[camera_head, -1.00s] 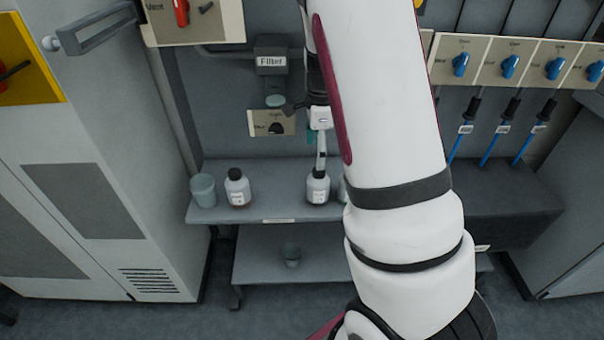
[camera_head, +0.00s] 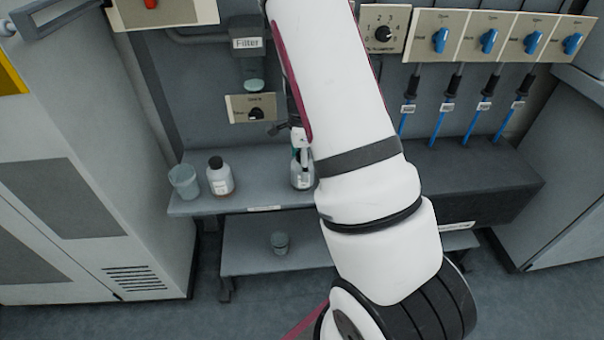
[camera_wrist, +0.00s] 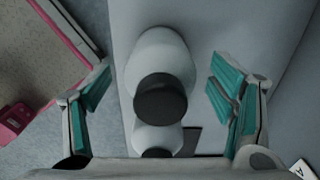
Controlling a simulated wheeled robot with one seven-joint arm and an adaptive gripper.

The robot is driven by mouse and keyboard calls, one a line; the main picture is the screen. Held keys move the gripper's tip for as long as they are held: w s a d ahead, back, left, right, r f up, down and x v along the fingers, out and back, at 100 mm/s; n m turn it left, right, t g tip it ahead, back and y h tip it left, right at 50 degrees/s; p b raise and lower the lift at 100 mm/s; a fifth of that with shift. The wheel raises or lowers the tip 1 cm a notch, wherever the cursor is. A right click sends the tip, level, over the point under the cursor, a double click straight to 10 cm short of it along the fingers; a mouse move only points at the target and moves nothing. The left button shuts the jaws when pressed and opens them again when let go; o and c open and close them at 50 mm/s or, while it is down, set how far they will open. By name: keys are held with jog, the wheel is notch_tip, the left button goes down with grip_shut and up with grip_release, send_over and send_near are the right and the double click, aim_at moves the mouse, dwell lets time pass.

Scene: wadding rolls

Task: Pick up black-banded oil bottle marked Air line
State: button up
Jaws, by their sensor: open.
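A white bottle with a black cap (camera_head: 302,176) stands upright on the shelf in the head view, partly hidden by my gripper (camera_head: 299,152). Its label is too small to read. In the wrist view a white bottle (camera_wrist: 160,55) with a black cap lies between the two teal-padded fingers of my gripper (camera_wrist: 160,88), with a gap on each side. A second black-capped bottle (camera_wrist: 155,136) shows just below it there. Another white bottle with a black cap (camera_head: 220,178) stands further left on the shelf. I cannot tell which bottle is marked Air line.
A translucent cup (camera_head: 184,181) stands at the shelf's left end, and another cup (camera_head: 280,242) is on the lower shelf (camera_head: 245,258). A Filter unit (camera_head: 248,50) and a knob panel (camera_head: 251,108) are on the wall behind. Blue-handled valves (camera_head: 488,40) are at right.

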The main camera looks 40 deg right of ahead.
notch_tip(320, 180, down, 4)
jog(key=shift+s+d+r+b, duration=0.1)
jog(key=shift+b, duration=0.4)
jog(key=c, duration=1.4)
jog(key=shift+c, duration=0.2)
jog(key=shift+r, duration=0.2)
